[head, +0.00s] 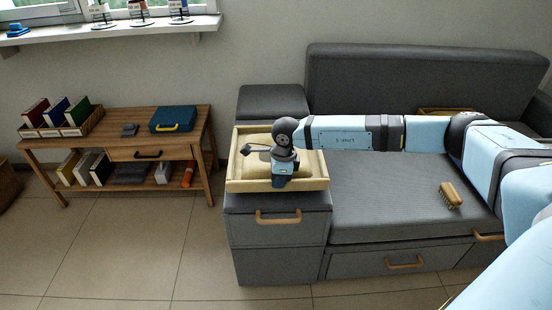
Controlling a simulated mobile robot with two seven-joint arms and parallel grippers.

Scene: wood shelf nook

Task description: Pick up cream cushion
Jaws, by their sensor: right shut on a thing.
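The cream cushion (308,162) lies in a shallow wooden tray (236,186) on the grey drawer unit at the left end of the sofa. My right arm reaches in from the right across the sofa. My right gripper (281,183) points down into the tray and is shut on the cushion. The wrist and gripper cover the middle of the cushion, so the grip itself is hidden. My left gripper is out of view.
A grey sofa (375,200) with a wooden brush (450,195) on its seat fills the right side. A wooden side table (190,120) holds books and a blue case (173,118). Tiled floor (130,240) is clear in front.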

